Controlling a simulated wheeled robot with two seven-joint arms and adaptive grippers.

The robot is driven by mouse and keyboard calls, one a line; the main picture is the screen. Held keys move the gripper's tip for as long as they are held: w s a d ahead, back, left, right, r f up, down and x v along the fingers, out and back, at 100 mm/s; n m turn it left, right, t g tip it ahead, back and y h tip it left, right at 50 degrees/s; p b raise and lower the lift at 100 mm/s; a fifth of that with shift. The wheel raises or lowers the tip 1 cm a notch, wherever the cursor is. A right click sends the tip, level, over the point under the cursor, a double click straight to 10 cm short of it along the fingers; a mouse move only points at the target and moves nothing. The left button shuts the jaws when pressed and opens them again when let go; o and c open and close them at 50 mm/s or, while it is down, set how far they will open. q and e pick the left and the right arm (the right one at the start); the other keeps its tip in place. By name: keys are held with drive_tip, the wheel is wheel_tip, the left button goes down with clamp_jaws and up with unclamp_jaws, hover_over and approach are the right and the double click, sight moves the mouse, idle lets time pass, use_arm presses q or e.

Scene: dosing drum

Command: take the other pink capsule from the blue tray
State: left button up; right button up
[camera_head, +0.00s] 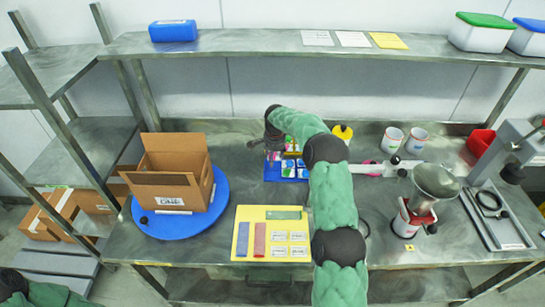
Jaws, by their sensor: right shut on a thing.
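The blue tray (271,174) lies on the bench just behind the yellow mat, with several small white, blue and coloured pieces in it. My right arm reaches from the bottom edge over the bench. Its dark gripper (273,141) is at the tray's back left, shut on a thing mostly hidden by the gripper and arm. A little pink shows beside it, and I take it for a pink capsule. My arm covers the right part of the tray.
An open cardboard box (172,190) stands on a blue turntable (146,222) at left. A yellow mat (243,211) with cards lies in front. A pink and white device (391,168), two cups (404,140), a metal funnel device (436,182) and a red bin (481,141) stand at right.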

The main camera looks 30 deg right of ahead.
drive_tip(key=s+a+r, duration=0.4)
drive_tip(key=s+r, duration=0.1)
drive_tip(key=s, duration=0.4)
drive_tip(key=shift+p, duration=0.35)
